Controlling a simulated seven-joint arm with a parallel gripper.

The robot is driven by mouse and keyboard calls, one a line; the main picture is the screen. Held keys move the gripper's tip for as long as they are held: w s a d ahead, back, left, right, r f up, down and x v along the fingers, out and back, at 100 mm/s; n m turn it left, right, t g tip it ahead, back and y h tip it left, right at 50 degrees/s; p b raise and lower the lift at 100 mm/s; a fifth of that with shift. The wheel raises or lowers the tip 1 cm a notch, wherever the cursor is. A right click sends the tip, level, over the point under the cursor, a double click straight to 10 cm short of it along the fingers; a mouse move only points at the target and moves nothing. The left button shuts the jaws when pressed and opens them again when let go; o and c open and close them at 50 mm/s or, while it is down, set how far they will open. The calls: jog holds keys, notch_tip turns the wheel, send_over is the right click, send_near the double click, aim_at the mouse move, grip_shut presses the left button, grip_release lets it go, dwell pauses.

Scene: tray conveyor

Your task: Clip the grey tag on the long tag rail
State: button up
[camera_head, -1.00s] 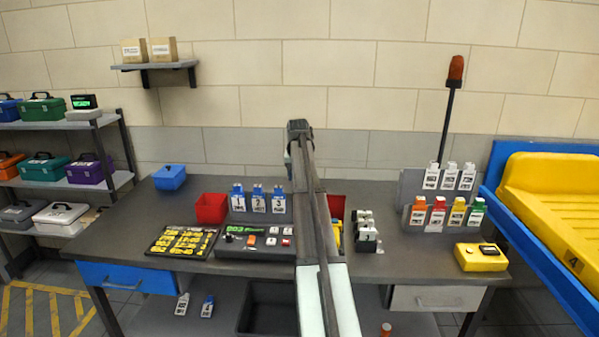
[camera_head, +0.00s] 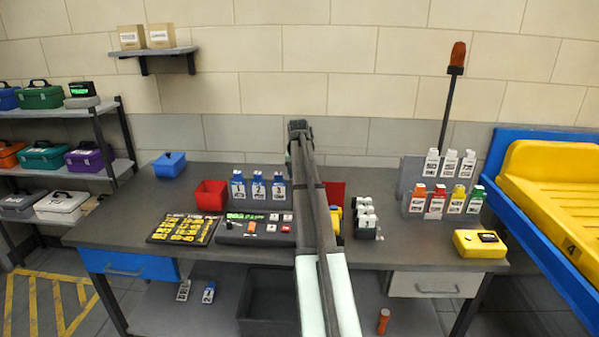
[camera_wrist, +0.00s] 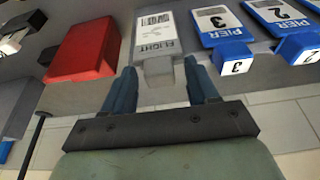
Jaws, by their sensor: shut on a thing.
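In the wrist view my gripper (camera_wrist: 163,78) is shut on a grey-white tag (camera_wrist: 156,35) with a printed "FLIGHT" label, its narrow end between the fingers. Beside it in that view is a row of blue numbered tags, with 3 (camera_wrist: 220,25) nearest. In the head view blue tags 1, 2 and 3 (camera_head: 259,188) stand on a grey rail (camera_head: 265,207). My arm covers the rail's right end, and my gripper and the held tag are hidden there. I cannot tell whether the held tag touches the rail.
A red box (camera_wrist: 85,45) lies on the other side of the tag in the wrist view. A red bin (camera_head: 211,195) and a black control panel (camera_head: 240,238) stand left of my arm. Right are white-topped tags (camera_head: 366,215) and a two-tier rack (camera_head: 412,190) of coloured and white tags.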

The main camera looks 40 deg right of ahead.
jog(key=o, duration=1.4)
jog(key=shift+o, duration=0.2)
jog(key=v, duration=1.3)
jog(key=shift+s+r, duration=0.15)
jog(key=shift+r, duration=0.2)
jog(key=shift+a, duration=0.15)
